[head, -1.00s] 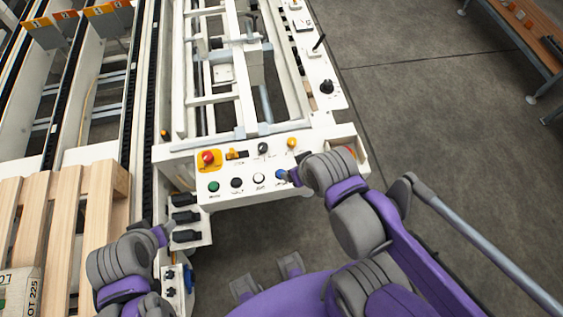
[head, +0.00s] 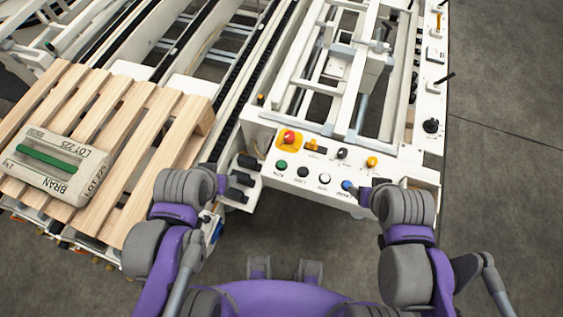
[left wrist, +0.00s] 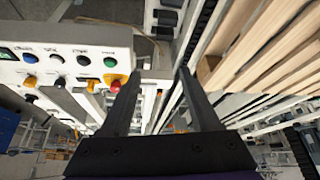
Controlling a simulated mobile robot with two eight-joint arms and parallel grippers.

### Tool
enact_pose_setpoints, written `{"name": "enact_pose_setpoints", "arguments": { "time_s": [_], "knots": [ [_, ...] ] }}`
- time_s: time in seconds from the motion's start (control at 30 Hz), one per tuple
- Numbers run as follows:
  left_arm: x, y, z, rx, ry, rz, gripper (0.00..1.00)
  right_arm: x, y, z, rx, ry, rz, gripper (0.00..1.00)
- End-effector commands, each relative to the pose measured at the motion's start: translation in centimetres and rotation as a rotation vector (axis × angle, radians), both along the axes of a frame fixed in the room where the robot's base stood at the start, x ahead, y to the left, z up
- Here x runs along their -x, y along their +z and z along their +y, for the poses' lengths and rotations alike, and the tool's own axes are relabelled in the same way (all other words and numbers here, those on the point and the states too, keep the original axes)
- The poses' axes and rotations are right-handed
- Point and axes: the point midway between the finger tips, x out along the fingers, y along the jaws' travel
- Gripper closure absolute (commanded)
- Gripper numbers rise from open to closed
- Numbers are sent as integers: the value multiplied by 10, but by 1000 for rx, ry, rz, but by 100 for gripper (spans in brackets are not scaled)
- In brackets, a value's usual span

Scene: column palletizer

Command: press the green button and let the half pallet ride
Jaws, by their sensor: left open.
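The green button (head: 281,164) is at the left end of the front row on the white control panel (head: 300,181). It also shows in the left wrist view (left wrist: 110,62), left of the fingers. My left gripper (head: 222,183) is left of the panel, apart from the button; in the left wrist view its two fingers (left wrist: 158,76) are spread with nothing between them. The wooden pallet (head: 150,122) rests on the conveyor at the left with a BRAN bag (head: 55,165) on it. My right gripper (head: 364,196) is beside the blue button (head: 347,185); its jaws are too small to read.
A red emergency knob (head: 289,137) on a yellow plate sits behind the green button. Black, white and yellow controls share the panel. Black connectors (head: 240,179) stick out between my left gripper and the panel. Conveyor rails and a white frame lie beyond; open floor is at the right.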

Motion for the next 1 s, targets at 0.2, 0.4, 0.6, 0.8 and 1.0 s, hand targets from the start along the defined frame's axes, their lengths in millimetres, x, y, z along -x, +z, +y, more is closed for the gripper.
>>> {"name": "enact_pose_setpoints", "arguments": {
  "time_s": [0.2,0.4,0.6,0.8,1.0],
  "knots": [
    [0,0,0,0,0,0,57,0,0,0,0,0,0,31],
    [0,0,0,0,0,0,94,0,0,0,0,0,0,31],
    [0,0,0,0,0,0,100,0,0,0,0,0,0,31],
    [0,0,0,0,0,0,100,0,0,0,0,0,0,31],
    [0,0,0,0,0,0,100,0,0,0,0,0,0,31]
  ]
}}
